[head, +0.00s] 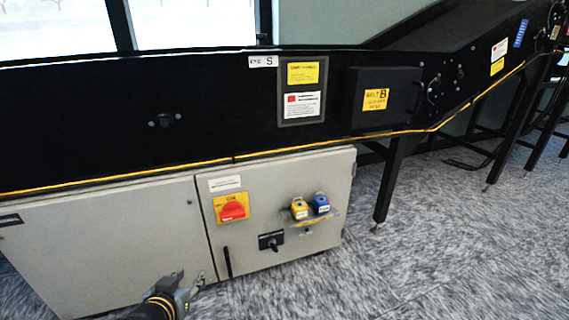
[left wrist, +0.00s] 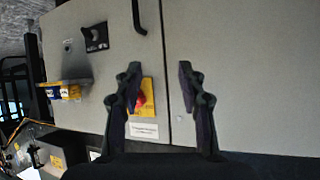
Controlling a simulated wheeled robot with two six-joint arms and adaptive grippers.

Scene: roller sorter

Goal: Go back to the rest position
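My left gripper (head: 190,288) is low in the head view, in front of the grey cabinet (head: 110,245). In the left wrist view its two fingers (left wrist: 160,72) stand well apart with nothing between them, so it is open and empty. The cabinet door (left wrist: 240,70) fills much of that view, which is turned upside down. The red rotary switch (head: 233,211) on its yellow plate is up and to the right of the gripper in the head view. In the left wrist view the switch (left wrist: 141,101) is partly hidden by a finger. My right gripper is not in view.
A yellow padlock (head: 299,208) and a blue padlock (head: 321,203) sit on a small shelf on the cabinet. A black knob (head: 270,240) and door handle (head: 227,262) stick out. The black conveyor (head: 120,125) runs above. The carpet (head: 440,260) at right is clear.

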